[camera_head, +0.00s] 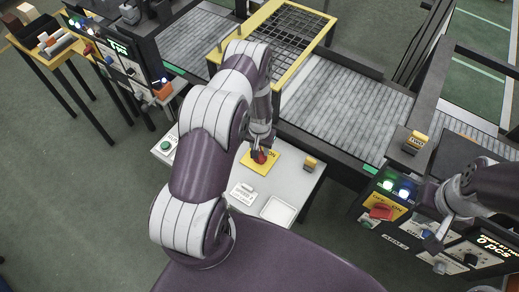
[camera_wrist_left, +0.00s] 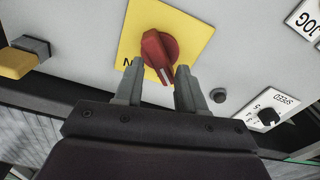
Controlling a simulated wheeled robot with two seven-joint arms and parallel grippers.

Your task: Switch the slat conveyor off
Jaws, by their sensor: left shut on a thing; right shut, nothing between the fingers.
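The slat conveyor (camera_head: 345,108) has a grey slatted belt and runs behind a light grey control panel (camera_head: 222,178). On the panel, a red rotary knob (camera_head: 260,156) sits on a yellow plate (camera_head: 254,165) with "ON" partly readable. In the left wrist view, the red knob (camera_wrist_left: 158,48) stands between the fingertips, its white mark pointing down and slightly right; the plate's lettering is partly hidden. My left gripper (camera_head: 262,148) is shut on the knob; its fingers also show in the left wrist view (camera_wrist_left: 158,85). My right gripper (camera_head: 434,232) is shut and empty over the right-hand control box.
A green button (camera_head: 166,146) and a yellow-topped block (camera_head: 311,163) are on the panel. The right-hand control box (camera_head: 470,245) has lit lamps and another red switch (camera_head: 381,211). A yellow-framed grid (camera_head: 285,35) spans the conveyor. A speed dial (camera_wrist_left: 267,116) lies right of the knob.

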